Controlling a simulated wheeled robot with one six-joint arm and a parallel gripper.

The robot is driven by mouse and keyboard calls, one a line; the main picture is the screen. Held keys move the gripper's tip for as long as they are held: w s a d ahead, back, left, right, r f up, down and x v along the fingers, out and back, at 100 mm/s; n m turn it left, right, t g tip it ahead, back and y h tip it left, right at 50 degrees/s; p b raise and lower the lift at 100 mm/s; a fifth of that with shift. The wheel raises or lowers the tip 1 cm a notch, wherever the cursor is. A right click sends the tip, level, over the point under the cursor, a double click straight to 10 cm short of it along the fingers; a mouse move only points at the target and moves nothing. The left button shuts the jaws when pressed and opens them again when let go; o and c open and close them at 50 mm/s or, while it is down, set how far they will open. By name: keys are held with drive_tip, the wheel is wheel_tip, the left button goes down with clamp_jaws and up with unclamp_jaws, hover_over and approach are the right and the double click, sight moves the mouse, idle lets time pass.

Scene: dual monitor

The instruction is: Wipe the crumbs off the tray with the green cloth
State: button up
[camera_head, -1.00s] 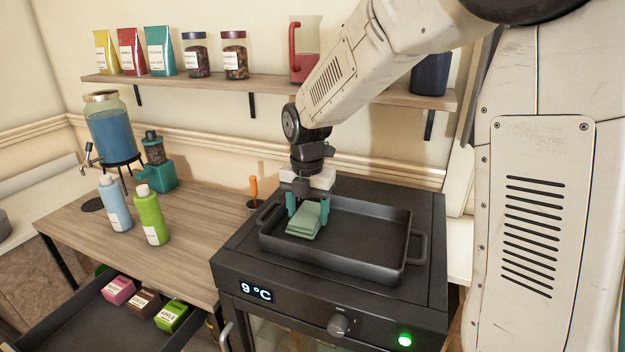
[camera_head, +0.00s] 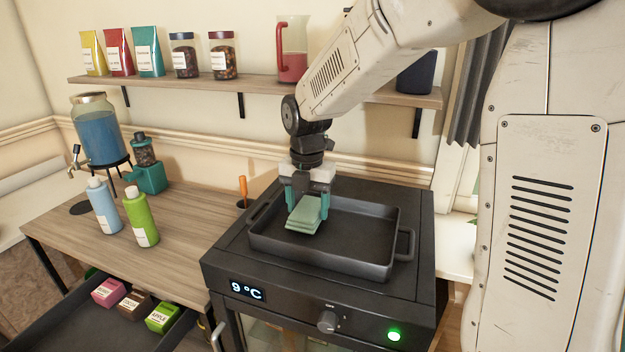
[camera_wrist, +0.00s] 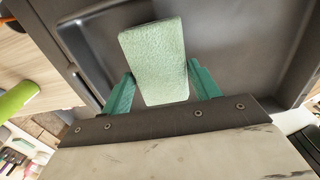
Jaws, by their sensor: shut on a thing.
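The green cloth (camera_head: 304,214) is a folded pale green pad. My gripper (camera_head: 307,208) is shut on it, with a teal finger on each side. The cloth is in the left part of the dark tray (camera_head: 355,262), tilted; I cannot tell whether it touches the tray floor. In the wrist view the cloth (camera_wrist: 155,62) sticks out beyond the fingers of my gripper (camera_wrist: 160,92), over the tray (camera_wrist: 235,35). I can make out no crumbs on the visible tray floor; part of it is hidden by the cloth and gripper.
The tray stands on a black appliance (camera_head: 318,290) reading 9 °C. To the left, a wooden counter (camera_head: 185,235) holds a blue bottle (camera_head: 104,206), a green bottle (camera_head: 141,217) and an orange-handled tool (camera_head: 243,190). A shelf (camera_head: 255,92) runs behind the arm. An open drawer (camera_head: 75,325) holds small boxes.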

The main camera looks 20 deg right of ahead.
drive_tip(key=shift+r, duration=3.2)
